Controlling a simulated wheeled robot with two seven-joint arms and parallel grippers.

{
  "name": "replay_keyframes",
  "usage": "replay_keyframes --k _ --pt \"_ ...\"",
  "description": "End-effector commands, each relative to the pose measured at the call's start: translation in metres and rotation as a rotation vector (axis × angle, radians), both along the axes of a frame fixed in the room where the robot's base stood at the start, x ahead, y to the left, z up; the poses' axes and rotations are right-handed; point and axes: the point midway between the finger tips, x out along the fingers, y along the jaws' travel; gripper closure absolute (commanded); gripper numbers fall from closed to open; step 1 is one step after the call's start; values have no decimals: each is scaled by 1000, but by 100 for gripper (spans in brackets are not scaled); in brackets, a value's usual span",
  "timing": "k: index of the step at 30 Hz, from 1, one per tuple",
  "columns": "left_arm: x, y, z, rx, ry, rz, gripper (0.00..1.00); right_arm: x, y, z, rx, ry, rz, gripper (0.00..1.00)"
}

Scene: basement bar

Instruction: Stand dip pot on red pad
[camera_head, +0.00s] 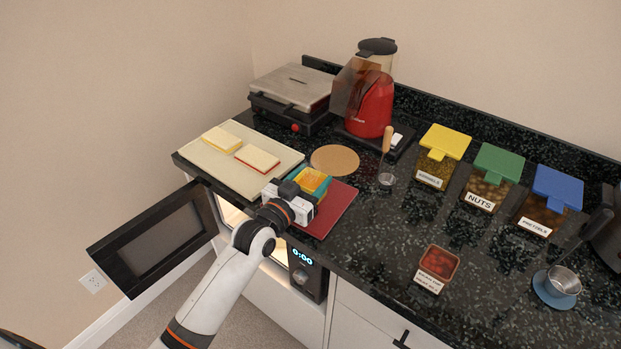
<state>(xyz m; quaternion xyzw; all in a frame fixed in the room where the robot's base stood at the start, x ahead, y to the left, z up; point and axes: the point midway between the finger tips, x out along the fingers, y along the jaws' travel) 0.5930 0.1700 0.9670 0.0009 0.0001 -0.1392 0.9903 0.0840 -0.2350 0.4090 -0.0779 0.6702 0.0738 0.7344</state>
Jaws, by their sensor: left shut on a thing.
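The dip pot (314,181) is a small teal square pot with yellow-orange contents, in the middle of the head view. My left gripper (302,192) is shut on it from its near left side and hides part of it. The red pad (338,208) is a flat dark red rectangle at the counter's front edge. The pot appears over the pad's far left part. I cannot tell whether its base touches the pad. My right gripper is not in view.
A cream board (210,166) with sandwich-like pieces lies left, and a round cork mat (335,160) behind. A red blender (371,106) and a press grill (291,92) stand at the back. Labelled bins (491,176) and a small red-filled bowl (438,263) are right. An oven door (157,238) hangs open below.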

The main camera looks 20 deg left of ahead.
Motion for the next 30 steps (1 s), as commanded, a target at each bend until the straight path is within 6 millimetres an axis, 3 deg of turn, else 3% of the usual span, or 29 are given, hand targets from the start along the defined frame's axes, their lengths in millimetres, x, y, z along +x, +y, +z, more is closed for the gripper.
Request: replay_keyframes --k 1,4,16,30 --pt "0 0 -1 0 1 0 39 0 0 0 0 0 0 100" --pt "0 0 -1 0 1 0 23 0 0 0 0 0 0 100" --pt "-5 2 1 0 1 0 22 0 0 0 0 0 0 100" --pt "-94 27 0 1 3 -1 22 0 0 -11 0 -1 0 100"
